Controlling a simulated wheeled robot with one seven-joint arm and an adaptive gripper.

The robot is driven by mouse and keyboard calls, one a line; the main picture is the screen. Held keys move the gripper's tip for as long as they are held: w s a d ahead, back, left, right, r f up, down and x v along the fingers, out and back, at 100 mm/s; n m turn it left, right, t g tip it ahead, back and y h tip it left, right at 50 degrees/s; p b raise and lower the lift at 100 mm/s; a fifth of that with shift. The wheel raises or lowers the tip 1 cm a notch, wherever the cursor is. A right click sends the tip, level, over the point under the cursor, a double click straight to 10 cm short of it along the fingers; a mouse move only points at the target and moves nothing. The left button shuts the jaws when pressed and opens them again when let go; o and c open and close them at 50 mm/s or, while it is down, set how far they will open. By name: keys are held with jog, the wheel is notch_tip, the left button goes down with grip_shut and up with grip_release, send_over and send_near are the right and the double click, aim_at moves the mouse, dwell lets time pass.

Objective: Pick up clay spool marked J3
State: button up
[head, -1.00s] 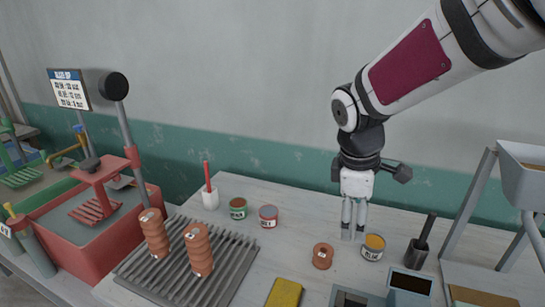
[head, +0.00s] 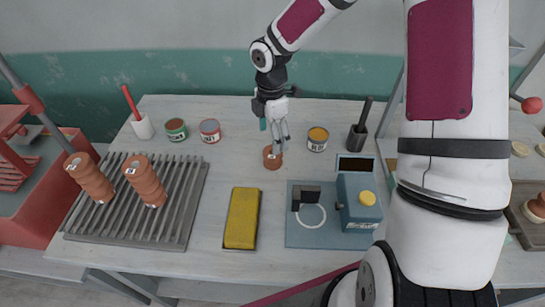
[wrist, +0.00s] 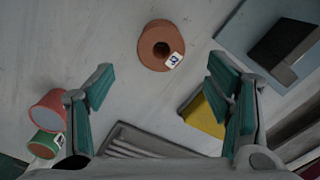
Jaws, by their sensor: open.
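A short orange-brown clay spool (head: 272,157) with a hole in its top stands alone on the pale table. In the wrist view the spool (wrist: 157,40) carries a small white tag that seems to read J3, though it is tilted and small. My gripper (head: 280,132) hangs just above and behind the spool in the head view. In the wrist view my gripper (wrist: 160,80) has its two green-padded fingers wide apart and nothing between them. The spool lies beyond the fingertips, near the top of the picture, and appears untouched.
Stacked spools (head: 146,181) stand on a slatted rack (head: 180,215) at left. A green can (head: 176,130), a red can (head: 210,131) and a yellow-topped can (head: 317,140) are behind. A yellow block (head: 242,218) and a blue-grey device (head: 358,205) are in front.

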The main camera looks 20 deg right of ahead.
aim_at(273, 158)
jog(key=shift+d+f+p, duration=0.2)
jog(key=shift+f+p, duration=0.3)
jog(key=shift+f, duration=3.45)
jog(key=shift+c, duration=0.3)
jog(key=c, duration=1.4)
